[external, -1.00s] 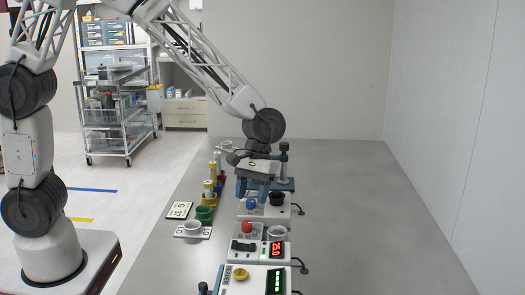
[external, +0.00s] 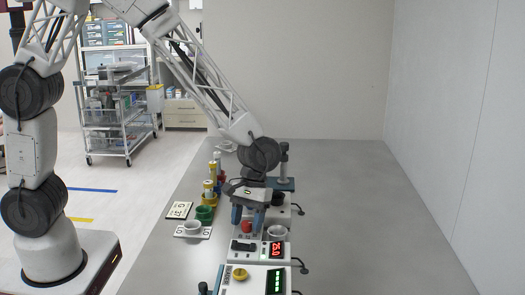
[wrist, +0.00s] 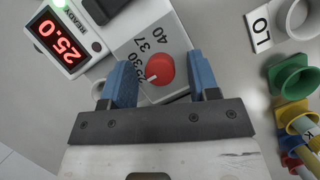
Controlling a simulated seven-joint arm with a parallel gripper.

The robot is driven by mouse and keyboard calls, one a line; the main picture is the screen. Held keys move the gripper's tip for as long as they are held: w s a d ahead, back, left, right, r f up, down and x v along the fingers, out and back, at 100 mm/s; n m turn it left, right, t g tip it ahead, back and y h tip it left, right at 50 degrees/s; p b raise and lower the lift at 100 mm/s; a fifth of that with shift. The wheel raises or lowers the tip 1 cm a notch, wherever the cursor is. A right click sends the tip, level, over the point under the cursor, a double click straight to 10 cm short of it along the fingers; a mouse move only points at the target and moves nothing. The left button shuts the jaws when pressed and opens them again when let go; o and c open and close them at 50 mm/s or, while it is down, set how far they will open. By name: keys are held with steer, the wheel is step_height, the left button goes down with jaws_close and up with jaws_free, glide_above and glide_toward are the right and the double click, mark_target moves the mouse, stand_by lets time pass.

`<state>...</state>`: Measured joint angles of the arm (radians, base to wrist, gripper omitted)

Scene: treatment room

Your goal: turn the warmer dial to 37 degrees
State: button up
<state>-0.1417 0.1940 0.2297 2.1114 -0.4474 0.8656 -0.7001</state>
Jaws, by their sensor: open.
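In the external view my gripper (external: 249,216) points down over the red dial (external: 247,227), and the display (external: 277,249) is just nearer.
A nearer unit has a yellow dial (external: 240,274) and a green display (external: 276,281). A white cup (external: 277,232) stands right of the red dial. Green (external: 205,213) and yellow pieces stand to the left, near a number card (wrist: 259,29). The table's right side is clear.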

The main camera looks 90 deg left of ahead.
steer(key=c, duration=0.9)
steer(key=shift+m, duration=0.4)
steer(key=m+g, duration=0.1)
steer(key=m, duration=0.2)
steer(key=shift+m+g+y, duration=0.3)
steer(key=m+y, duration=0.1)
steer(key=m, duration=0.2)
steer(key=shift+w+d+g, duration=0.1)
steer(key=shift+g, duration=0.3)
steer(key=m, duration=0.2)
steer(key=m+y, duration=0.1)
steer(key=m, duration=0.1)
steer(key=shift+g+y, duration=0.3)
steer(key=m, duration=0.2)
steer(key=m+y, duration=0.1)
steer(key=m, duration=0.1)
steer(key=shift+d+y, duration=0.1)
steer(key=shift+y, duration=0.2)
steer(key=shift+m, duration=0.4)
